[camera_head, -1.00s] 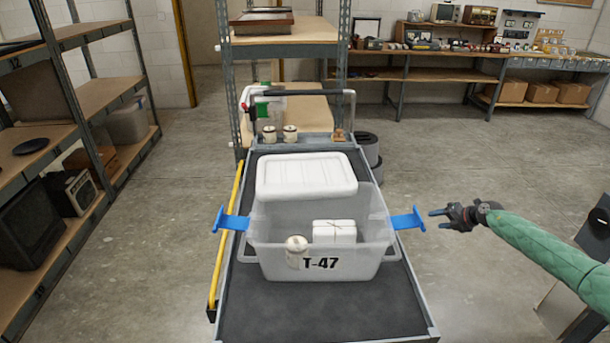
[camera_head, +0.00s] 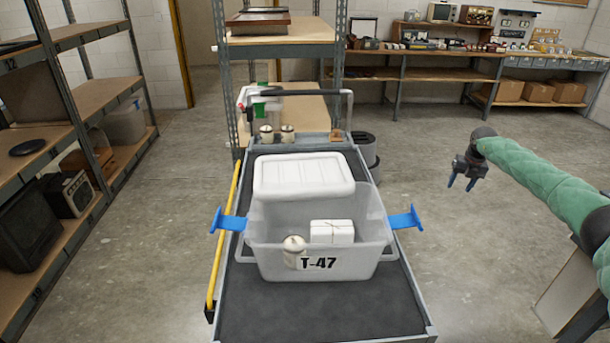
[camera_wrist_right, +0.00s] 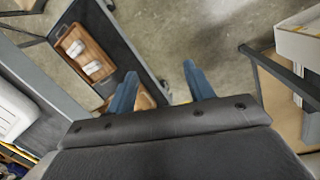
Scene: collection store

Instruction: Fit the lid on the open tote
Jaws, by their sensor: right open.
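The open tote (camera_head: 352,258), a translucent grey bin marked T-47 with blue handles out at both sides, stands on the cart. A white box (camera_head: 332,232) and a cream jar (camera_head: 293,252) are inside it. The white lid (camera_head: 304,175) lies flat at the tote's far side, over or just behind its far rim; I cannot tell what it rests on. My right gripper (camera_head: 461,182) is open and empty, pointing down, to the right of the tote and clear of it. Its two blue fingers (camera_wrist_right: 162,90) show apart in the right wrist view. My left gripper is not in view.
The cart (camera_head: 310,315) has a dark mat, a yellow bar (camera_head: 222,245) along its left side and a push handle (camera_head: 300,93) at the far end. Small jars (camera_head: 277,134) stand at its far end. Shelving (camera_head: 75,130) is at left.

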